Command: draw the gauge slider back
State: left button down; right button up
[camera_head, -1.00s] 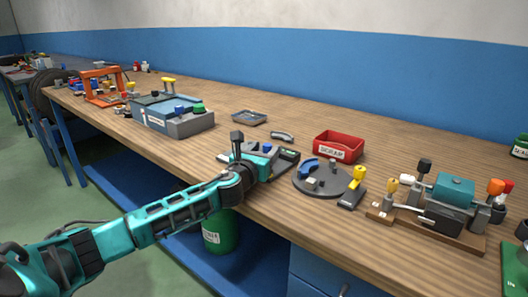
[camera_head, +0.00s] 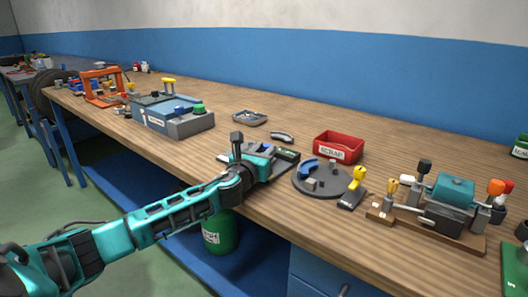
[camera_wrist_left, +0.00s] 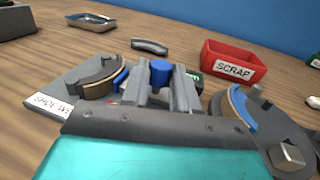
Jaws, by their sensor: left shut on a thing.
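The gauge is a grey plate with a label, partly cut off, that starts with "SHOE"; its left part (camera_wrist_left: 62,88) shows in the left wrist view. A curved brown-lined shoe (camera_wrist_left: 98,82) lies on it. My left gripper (camera_wrist_left: 160,98) is shut on the slider's blue knob (camera_wrist_left: 160,72), which stands between the fingers. In the head view my left gripper (camera_head: 262,158) is over the gauge near the bench's front edge and hides most of it. The slider's track is mostly hidden by the gripper. My right gripper is in neither view.
A round grey turntable (camera_head: 325,184) with a blue-lined shoe stands close to the gripper's right. A red SCRAP bin (camera_head: 338,146) is behind it. A small metal tray (camera_head: 249,118) and a loose curved piece (camera_head: 282,137) lie behind the gauge. Bare bench lies in front.

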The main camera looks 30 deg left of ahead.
pick_arm(q)
jog(key=d+p, duration=0.2)
jog(key=d, duration=0.1)
jog(key=shift+s+d+r, duration=0.1)
jog(key=shift+s+d, duration=0.05)
jog(key=shift+d, duration=0.5)
jog(key=shift+f, duration=0.2)
jog(key=c, duration=0.9)
grip_release()
jog(key=shift+o, duration=0.2)
jog(key=shift+r, duration=0.1)
jog(key=shift+s, duration=0.2)
jog(key=s, duration=0.3)
jog(key=s+d+p, duration=0.1)
jog(key=s, duration=0.3)
jog(key=s+d, duration=0.1)
jog(key=s, duration=0.3)
jog(key=shift+s+d, duration=0.15)
jog(key=shift+s, duration=0.55)
